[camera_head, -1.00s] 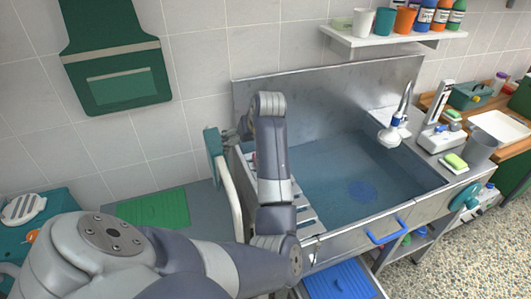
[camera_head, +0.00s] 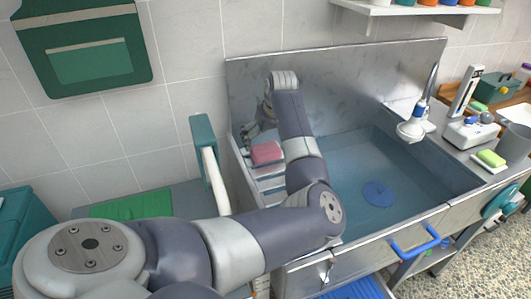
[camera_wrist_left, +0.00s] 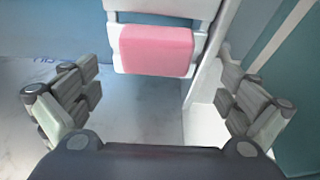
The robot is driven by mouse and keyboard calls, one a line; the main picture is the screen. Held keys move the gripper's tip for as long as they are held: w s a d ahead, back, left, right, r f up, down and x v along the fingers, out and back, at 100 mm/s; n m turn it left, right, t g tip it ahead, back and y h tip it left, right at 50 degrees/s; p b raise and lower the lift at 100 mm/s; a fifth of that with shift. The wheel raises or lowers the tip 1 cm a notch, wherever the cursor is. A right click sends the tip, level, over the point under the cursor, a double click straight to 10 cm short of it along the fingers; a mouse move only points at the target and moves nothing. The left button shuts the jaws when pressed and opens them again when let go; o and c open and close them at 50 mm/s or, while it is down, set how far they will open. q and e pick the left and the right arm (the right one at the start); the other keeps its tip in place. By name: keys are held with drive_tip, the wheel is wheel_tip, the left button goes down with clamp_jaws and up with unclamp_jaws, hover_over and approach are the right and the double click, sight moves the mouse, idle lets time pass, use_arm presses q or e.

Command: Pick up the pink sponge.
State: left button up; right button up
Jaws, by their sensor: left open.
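The pink sponge (camera_head: 266,152) lies on a white slatted rack (camera_head: 272,184) at the left end of the sink. It also shows in the left wrist view (camera_wrist_left: 156,50), ahead of my gripper and centred between the fingers. My left gripper (camera_wrist_left: 160,105) is open and empty, with its fingers wide apart, and it is not touching the sponge. In the head view the left gripper (camera_head: 256,130) is partly hidden behind my wrist, close to the sponge. My right gripper is not in view.
The steel sink basin (camera_head: 415,165) lies to the right, with a blue drain disc (camera_head: 378,194) and a white spray head (camera_head: 412,128). A teal-edged upright panel (camera_head: 203,140) stands left of the rack. A green and yellow sponge (camera_head: 490,158) sits at the right.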

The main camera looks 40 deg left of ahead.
sight(266, 148)
use_arm(q)
drive_tip(key=shift+w+a+f, duration=0.15)
drive_tip(key=shift+a+f, duration=0.1)
drive_tip(key=shift+f, duration=0.4)
drive_tip(key=p+x, duration=0.1)
drive_tip(key=x, duration=0.3)
drive_tip(key=shift+w+d+f, duration=0.1)
drive_tip(key=shift+w+f, duration=0.1)
drive_tip(key=shift+w, duration=0.05)
drive_tip(key=shift+f, duration=0.3)
drive_tip(key=c, duration=0.9)
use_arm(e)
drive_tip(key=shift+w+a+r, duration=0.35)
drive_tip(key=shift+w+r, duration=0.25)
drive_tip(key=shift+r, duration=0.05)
